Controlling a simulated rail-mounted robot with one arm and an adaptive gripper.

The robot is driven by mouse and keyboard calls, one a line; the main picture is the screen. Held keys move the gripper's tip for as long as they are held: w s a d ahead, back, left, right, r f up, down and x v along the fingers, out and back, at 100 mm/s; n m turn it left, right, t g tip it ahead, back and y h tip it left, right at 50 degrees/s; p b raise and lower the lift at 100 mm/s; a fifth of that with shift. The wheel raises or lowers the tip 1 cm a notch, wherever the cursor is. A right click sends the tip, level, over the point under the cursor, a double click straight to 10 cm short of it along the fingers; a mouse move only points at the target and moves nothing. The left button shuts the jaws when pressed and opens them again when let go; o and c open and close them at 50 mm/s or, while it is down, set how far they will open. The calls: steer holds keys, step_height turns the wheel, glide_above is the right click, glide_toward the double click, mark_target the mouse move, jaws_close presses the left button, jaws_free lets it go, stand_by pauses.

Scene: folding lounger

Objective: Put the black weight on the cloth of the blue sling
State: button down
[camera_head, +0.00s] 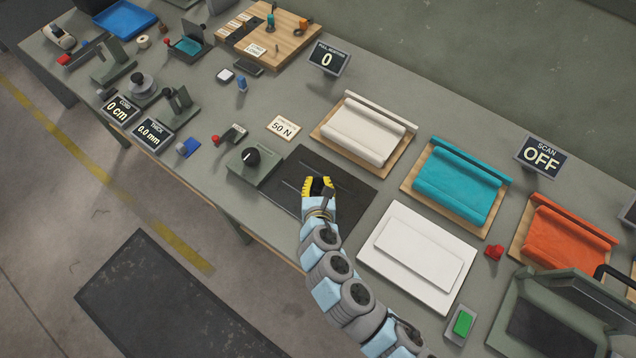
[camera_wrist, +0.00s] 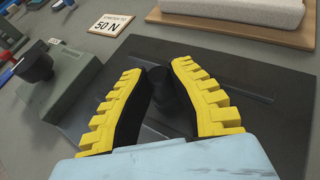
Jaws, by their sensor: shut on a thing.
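My gripper (camera_head: 318,186) is over the black mat in the head view, its yellow fingers pointing away from my arm. In the wrist view my gripper (camera_wrist: 158,75) is shut on a black, rounded piece (camera_wrist: 170,98), which looks like the black weight. The fingers hide its sides, and I cannot tell whether it touches the mat. A smaller teal piece is on another dark holder (camera_head: 187,45). I cannot tell for certain which is the blue sling.
The black mat (camera_head: 352,188) lies on the grey bench. A knob box (camera_head: 262,170) stands left of it. White (camera_head: 362,135), teal (camera_head: 458,186) and orange (camera_head: 563,240) fabric rolls line the right. A white board (camera_head: 390,262) lies nearer.

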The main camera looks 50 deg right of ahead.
steer(key=shift+f, duration=0.2)
steer(key=shift+f, duration=0.15)
steer(key=c, duration=1.1)
jaws_free()
steer(key=shift+o, duration=0.2)
steer(key=shift+r, duration=0.2)
steer(key=p+v, duration=0.1)
steer(key=v, duration=1.1)
steer(key=shift+f, duration=0.1)
